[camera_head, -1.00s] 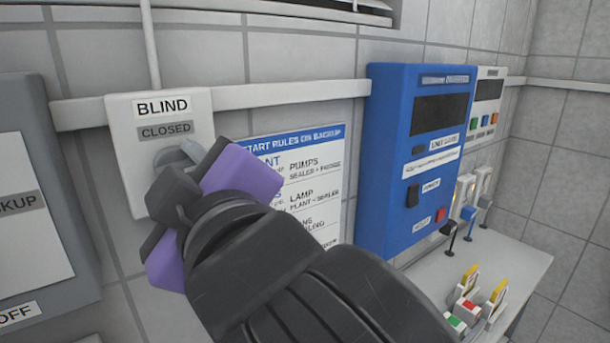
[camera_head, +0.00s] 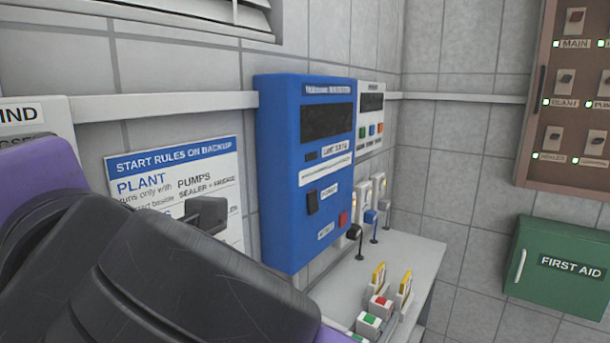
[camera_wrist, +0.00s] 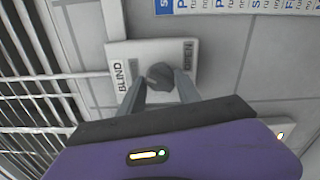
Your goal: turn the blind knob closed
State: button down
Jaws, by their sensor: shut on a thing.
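The blind control plate (camera_wrist: 150,52) is a pale panel with "BLIND" at one end and "OPEN" at the other in the wrist view. Its dark grey round knob (camera_wrist: 160,74) sits in the middle. My gripper (camera_wrist: 160,82) has one finger on each side of the knob and is shut on it. In the head view only the plate's upper right corner (camera_head: 48,112) shows at the left edge, and my wrist covers the rest. The knob and fingertips are out of sight there. I cannot tell the knob's exact angle.
A "START RULES ON BACKUP" sign (camera_head: 190,165) and a blue wall unit (camera_head: 300,190) are right of the plate. A shelf (camera_head: 410,262) carries small coloured blocks. A green first aid box (camera_head: 560,268) and brown switch panel (camera_head: 560,100) are farther right.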

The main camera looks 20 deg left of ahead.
jog(key=n, duration=0.5)
jog(key=shift+s+f+n+b, duration=0.1)
jog(key=shift+f+n+b, duration=0.05)
jog(key=shift+n+b, duration=0.25)
dwell(0.3)
jog(key=c, duration=0.8)
grip_release()
jog(key=shift+c, duration=0.2)
jog(key=v, duration=0.7)
jog(key=shift+d+b, duration=0.4)
jog(key=shift+b, duration=0.05)
jog(key=shift+s, duration=0.1)
